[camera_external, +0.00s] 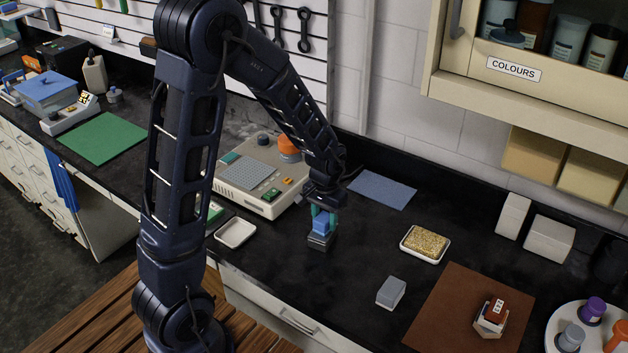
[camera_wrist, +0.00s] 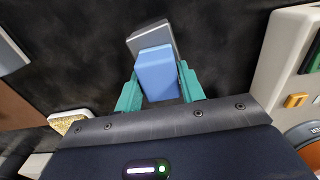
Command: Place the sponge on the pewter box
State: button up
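A yellow speckled sponge (camera_external: 425,242) lies in a white dish right of my gripper; part of it shows in the wrist view (camera_wrist: 66,124). My gripper (camera_external: 322,212) is shut on a blue block (camera_external: 321,225), with a teal finger against each side in the wrist view (camera_wrist: 157,75). Directly under the blue block is a dark grey box (camera_external: 320,243), also in the wrist view (camera_wrist: 150,36); the two look touching. A lighter grey box (camera_external: 391,292) stands apart at the front. I cannot tell which grey box is the pewter one.
An empty white dish (camera_external: 236,232) and an instrument with a keypad (camera_external: 262,184) stand left of my gripper. A blue mat (camera_external: 383,190) lies behind. A brown mat (camera_external: 455,318) with a red-topped item is at the right. The black bench between the sponge and my gripper is clear.

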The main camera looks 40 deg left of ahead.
aim_at(325, 216)
jog(key=o, duration=0.3)
jog(key=shift+r, duration=0.1)
notch_tip(325, 216, up, 11)
jog(key=shift+s+a+r+t, duration=0.85)
jog(key=shift+s+r, duration=1.65)
jog(key=shift+s, duration=1.35)
jog(key=shift+s+a+r+t, duration=0.85)
jog(key=shift+s+r, duration=1.65)
jog(key=shift+s, duration=1.3)
jog(key=shift+s+a+r+t, duration=0.6)
jog(key=shift+s+a+r, duration=0.5)
jog(key=shift+s+r, duration=2.1)
jog(key=shift+s+f, duration=0.65)
jog(key=shift+f, duration=0.05)
